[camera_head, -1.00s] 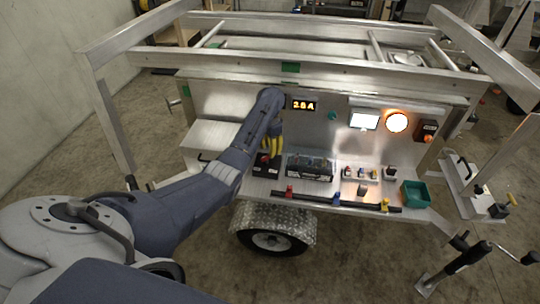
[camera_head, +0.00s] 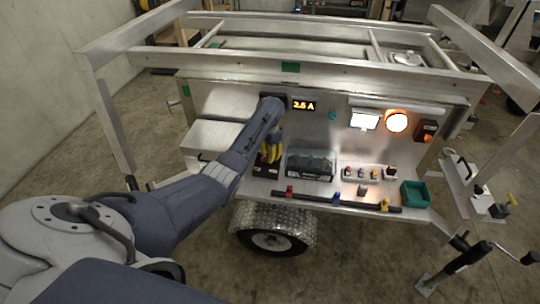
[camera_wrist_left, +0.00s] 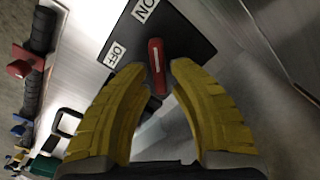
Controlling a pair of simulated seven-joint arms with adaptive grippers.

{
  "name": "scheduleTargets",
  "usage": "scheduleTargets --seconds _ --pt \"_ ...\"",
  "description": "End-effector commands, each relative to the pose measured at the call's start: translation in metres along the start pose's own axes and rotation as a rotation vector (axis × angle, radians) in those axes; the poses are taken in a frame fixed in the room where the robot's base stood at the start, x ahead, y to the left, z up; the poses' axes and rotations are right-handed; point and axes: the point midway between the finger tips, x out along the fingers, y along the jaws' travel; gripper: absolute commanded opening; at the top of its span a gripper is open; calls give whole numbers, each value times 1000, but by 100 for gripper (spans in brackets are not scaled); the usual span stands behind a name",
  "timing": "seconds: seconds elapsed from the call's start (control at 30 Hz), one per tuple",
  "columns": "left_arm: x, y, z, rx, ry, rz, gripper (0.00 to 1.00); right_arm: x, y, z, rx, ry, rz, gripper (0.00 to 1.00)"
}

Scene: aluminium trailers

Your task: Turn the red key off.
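The red key (camera_wrist_left: 156,66) shows in the left wrist view on a black panel (camera_wrist_left: 185,45) with a white ON label (camera_wrist_left: 146,9) and a white OFF label (camera_wrist_left: 115,54). The key's long side runs nearly up and down in that view. My left gripper (camera_wrist_left: 158,70) has its yellow fingers apart, one on each side of the key, with gaps visible beside it. In the head view the left gripper (camera_head: 269,152) is over the black key box (camera_head: 265,170) on the trailer's shelf and hides the key. My right gripper is not in view.
The shelf also holds a black battery-like box (camera_head: 310,167), small coloured switches (camera_head: 362,172) and a green bin (camera_head: 414,193). A dark bar (camera_head: 340,200) with coloured clips lies along the front edge. An amber display (camera_head: 304,105) and a glowing round lamp (camera_head: 397,122) are on the back panel.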

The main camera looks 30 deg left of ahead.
Motion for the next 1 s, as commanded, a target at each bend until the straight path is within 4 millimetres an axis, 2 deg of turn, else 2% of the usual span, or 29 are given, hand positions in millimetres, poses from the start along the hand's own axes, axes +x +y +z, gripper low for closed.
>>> scheduleTargets --seconds 0.03,0.17,0.57,0.77,1.0 --pt "0 0 0 0 0 0 13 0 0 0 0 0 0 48" --pt "0 0 0 0 0 0 0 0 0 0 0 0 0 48" --pt "0 0 0 -30 0 1 0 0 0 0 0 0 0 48" --pt "0 -2 0 -140 0 2 0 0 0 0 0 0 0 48" --pt "0 -4 0 -353 1 3 0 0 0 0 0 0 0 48"
